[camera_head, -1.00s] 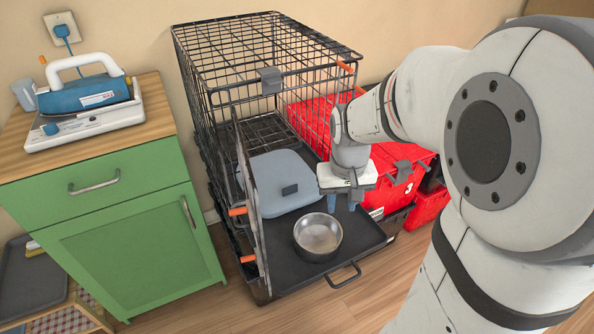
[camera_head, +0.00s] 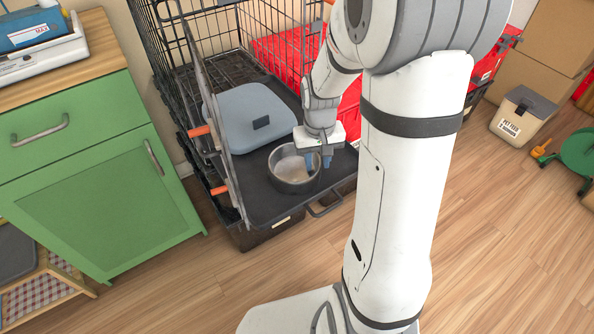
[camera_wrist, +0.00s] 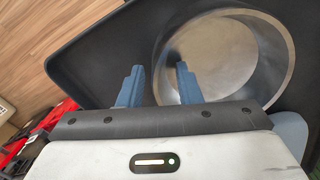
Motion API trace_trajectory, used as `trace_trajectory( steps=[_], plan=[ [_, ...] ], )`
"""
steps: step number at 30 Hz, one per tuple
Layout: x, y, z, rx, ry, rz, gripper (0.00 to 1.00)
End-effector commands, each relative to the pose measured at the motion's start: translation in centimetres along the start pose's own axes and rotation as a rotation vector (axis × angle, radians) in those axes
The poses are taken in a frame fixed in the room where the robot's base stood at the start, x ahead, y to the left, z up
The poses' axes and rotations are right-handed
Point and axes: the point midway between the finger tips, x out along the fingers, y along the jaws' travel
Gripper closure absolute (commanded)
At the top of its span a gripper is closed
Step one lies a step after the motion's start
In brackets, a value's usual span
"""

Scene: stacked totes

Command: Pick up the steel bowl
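The steel bowl (camera_head: 285,171) stands upright and empty on the dark pull-out tray (camera_head: 257,204) of the wire crate. My gripper (camera_head: 318,165) points down at the bowl's right side, its blue fingers apart with nothing between them that I can see gripped. In the wrist view my gripper (camera_wrist: 158,68) has one finger over the inside of the bowl (camera_wrist: 225,48) and the other outside it, with the rim between them. I cannot tell whether the fingertips are below the rim or touch it.
A grey-blue pad-like object (camera_head: 250,117) lies on the tray behind the bowl. The open crate door (camera_head: 210,120) stands at the tray's left. A green cabinet (camera_head: 105,190) stands left, with a red case (camera_head: 285,52) behind. The floor in front is clear.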

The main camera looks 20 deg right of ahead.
Motion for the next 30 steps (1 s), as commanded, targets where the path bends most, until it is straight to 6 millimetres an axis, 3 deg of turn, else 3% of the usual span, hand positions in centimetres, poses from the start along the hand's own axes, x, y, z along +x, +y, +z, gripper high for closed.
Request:
trace_trajectory(
  steps=[6, 17, 30],
  plan=[
    [0.07, -0.02, 0.0, 0.0, 0.001, 0.0, 0.7],
    [0.04, -0.05, 0.0, -0.001, 0.001, 0.0, 0.99],
    [0.01, -0.08, -0.02, -0.002, 0.001, 0.0, 1.0]
  ],
)
